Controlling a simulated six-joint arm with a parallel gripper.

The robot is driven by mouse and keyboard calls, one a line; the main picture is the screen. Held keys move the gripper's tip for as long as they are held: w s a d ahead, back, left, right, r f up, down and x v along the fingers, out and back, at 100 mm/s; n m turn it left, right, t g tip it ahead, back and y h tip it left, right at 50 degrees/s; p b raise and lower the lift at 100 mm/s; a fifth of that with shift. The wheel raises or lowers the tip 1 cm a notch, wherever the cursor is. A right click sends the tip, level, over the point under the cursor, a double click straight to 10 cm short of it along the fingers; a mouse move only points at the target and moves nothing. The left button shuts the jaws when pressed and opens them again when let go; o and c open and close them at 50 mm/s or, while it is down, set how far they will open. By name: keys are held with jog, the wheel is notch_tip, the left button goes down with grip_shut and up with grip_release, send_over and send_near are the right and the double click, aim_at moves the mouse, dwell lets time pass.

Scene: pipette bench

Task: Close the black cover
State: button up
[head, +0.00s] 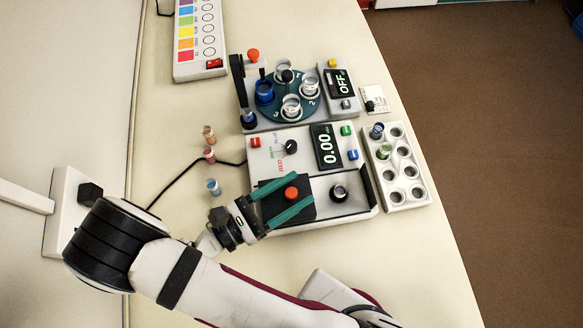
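The black cover (302,208) is a flat dark plate with an orange-red knob (291,193) on top. It lies over the left part of the lower device (352,208), which has a 0.00 display. Right of it, a dark round well or piece with a light rim (340,193) shows uncovered. My gripper (312,187) reaches in from the lower left with two teal fingers spread apart. One finger is above the knob and one below it in the picture, with gaps visible. The fingers hide parts of the cover's edges.
A second device with a round blue carousel (272,104) and an OFF display stands behind, with an upright black part (237,75) at its left. A white tube rack (395,150) is at the right. Several small vials stand left, near a black cable.

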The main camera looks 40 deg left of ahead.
grip_shut()
jog(key=shift+d, duration=0.1)
dwell(1.1)
